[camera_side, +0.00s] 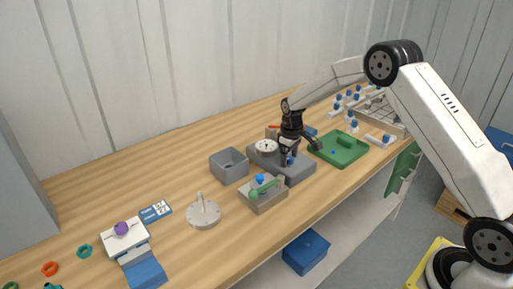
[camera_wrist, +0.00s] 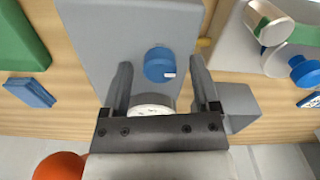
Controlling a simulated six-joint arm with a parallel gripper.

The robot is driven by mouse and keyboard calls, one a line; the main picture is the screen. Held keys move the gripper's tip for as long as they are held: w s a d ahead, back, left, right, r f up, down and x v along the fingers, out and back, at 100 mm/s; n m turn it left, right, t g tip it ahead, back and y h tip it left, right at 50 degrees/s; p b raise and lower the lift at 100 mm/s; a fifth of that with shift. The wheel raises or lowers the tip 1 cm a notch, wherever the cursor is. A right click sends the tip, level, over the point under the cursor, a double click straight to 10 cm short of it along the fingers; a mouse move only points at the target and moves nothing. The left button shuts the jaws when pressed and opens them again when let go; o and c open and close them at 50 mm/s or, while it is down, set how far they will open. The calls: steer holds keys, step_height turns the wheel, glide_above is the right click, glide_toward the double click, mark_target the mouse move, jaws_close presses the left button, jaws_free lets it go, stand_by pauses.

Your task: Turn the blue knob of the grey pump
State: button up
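The grey pump (camera_side: 298,176) is a low grey block on the wooden bench, and its body fills the upper middle of the wrist view (camera_wrist: 110,40). Its round blue knob (camera_wrist: 158,64) lies between my fingertips in the wrist view. In the side view the knob (camera_side: 290,160) shows just below my gripper, partly hidden. A white round gauge (camera_side: 265,147) stands on the pump, and its edge shows close to the gripper's palm in the wrist view (camera_wrist: 152,106). My gripper (camera_wrist: 160,66) is open, pointing down over the pump, with a visible gap on both sides of the knob.
A block with a green handle and blue knob (camera_side: 263,198) sits in front. A green tray (camera_side: 338,150) lies to the right. A white disc with a post (camera_side: 203,214) stands further left.

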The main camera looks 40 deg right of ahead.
mark_target(290, 159)
steer(key=shift+r, duration=0.1)
steer(key=shift+r, duration=3.85)
steer(key=shift+a, duration=0.1)
steer(key=shift+s+a+r, duration=0.15)
steer(key=shift+s+a, duration=0.1)
steer(key=shift+s, duration=0.15)
steer(key=s+a+m+t, duration=0.1)
steer(key=s+a, duration=0.4)
steer(key=s, duration=0.7)
steer(key=s+a+m+t, duration=0.1)
steer(key=s+a, duration=0.4)
steer(key=s, duration=0.7)
steer(key=shift+s+t, duration=0.3)
steer(key=shift+s, duration=0.1)
steer(key=shift+w, duration=0.1)
